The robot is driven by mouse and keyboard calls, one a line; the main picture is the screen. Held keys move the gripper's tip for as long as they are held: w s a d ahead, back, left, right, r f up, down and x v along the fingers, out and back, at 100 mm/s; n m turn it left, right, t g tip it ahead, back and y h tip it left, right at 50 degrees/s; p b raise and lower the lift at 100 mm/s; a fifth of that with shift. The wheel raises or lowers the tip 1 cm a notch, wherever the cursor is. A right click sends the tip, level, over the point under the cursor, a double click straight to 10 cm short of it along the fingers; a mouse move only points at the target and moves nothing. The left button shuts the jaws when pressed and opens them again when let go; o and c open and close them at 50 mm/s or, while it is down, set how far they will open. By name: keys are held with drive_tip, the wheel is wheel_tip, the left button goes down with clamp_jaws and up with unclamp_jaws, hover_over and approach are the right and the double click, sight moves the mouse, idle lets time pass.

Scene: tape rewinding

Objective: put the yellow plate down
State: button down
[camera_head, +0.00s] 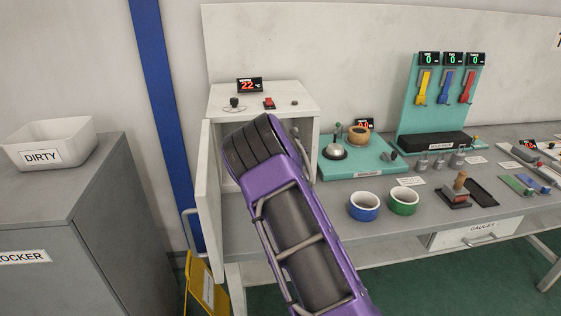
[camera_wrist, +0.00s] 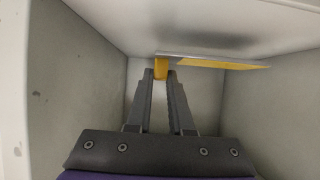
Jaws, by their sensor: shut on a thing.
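The yellow plate (camera_wrist: 225,63) is in the upper middle of the wrist view, seen nearly edge-on as a thin sheet with a yellow block (camera_wrist: 161,68) at its left end. My gripper (camera_wrist: 161,73) is shut on that block. The plate is inside the white cabinet (camera_head: 312,105), close to the pale panel at the top of the wrist view; I cannot tell whether it touches it. In the head view my purple arm reaches into the cabinet and hides the gripper and the plate.
The cabinet door (camera_head: 209,190) stands open left of my arm. A display reading 22 (camera_head: 249,85) and a red switch (camera_head: 269,103) are on the cabinet top.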

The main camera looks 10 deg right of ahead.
wheel_tip(320, 180, down, 2)
drive_tip(key=shift+a, duration=0.1)
drive_tip(key=shift+w+f, duration=0.2)
drive_tip(key=shift+f, duration=0.25)
drive_tip(key=shift+f, duration=0.1)
drive_tip(key=c, duration=0.8)
unclamp_jaws()
drive_tip(key=v, duration=1.2)
drive_tip(key=shift+b, duration=0.3)
